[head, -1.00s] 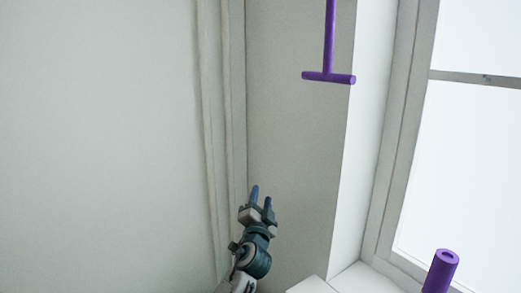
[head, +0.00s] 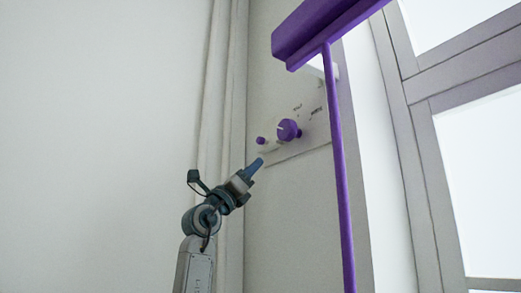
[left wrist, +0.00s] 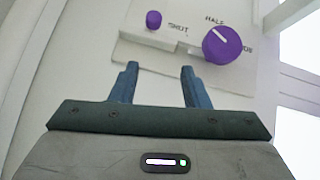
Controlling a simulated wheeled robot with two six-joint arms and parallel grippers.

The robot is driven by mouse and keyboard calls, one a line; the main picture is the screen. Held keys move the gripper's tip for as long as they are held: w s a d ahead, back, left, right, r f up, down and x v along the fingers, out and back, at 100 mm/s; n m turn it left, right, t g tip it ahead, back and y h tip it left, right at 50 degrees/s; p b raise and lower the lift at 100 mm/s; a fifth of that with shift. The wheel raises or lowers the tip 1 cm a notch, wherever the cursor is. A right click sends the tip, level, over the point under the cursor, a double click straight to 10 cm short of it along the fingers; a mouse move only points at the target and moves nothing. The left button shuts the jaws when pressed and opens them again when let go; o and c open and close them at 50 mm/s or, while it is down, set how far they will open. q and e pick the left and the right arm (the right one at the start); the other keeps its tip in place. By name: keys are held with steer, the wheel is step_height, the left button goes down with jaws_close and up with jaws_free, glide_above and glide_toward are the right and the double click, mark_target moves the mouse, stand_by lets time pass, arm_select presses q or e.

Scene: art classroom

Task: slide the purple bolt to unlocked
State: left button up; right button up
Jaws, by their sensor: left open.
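A pale panel (head: 313,125) on the wall carries a small purple peg (head: 261,140) at its left end, probably the knob of the bolt, and a larger purple dial (head: 288,130) with a white mark. In the left wrist view the peg (left wrist: 153,20) and dial (left wrist: 222,45) are beyond the fingertips, with "SHUT" and "HALF" lettered near the dial. No locked or unlocked marking is readable. My left gripper (head: 254,166) is open and empty, just below the peg and apart from it; its two blue fingers (left wrist: 160,72) point at the panel. My right gripper is out of view.
A window (head: 480,160) is at the right. The plain wall (head: 90,140) at left is clear.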

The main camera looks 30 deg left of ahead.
mark_target(258, 142)
arm_select(q)
steer(key=shift+n+y, duration=0.3)
steer(key=shift+y, duration=0.6)
steer(key=w+r+p, duration=0.1)
steer(key=r+p, duration=0.1)
steer(key=r, duration=0.1)
steer(key=w+r+p, duration=0.2)
steer(key=r, duration=0.1)
steer(key=w+r+p, duration=0.2)
steer(key=r+p, duration=0.1)
steer(key=shift+a+r, duration=0.35)
steer(key=shift+r, duration=0.05)
steer(key=shift+w+d+r+p, duration=0.1)
steer(key=shift+w+r+p, duration=0.3)
steer(key=shift+w, duration=0.2)
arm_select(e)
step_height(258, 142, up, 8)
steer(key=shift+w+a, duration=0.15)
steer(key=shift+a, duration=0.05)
arm_select(q)
steer(key=shift+f, duration=0.1)
jaws_close()
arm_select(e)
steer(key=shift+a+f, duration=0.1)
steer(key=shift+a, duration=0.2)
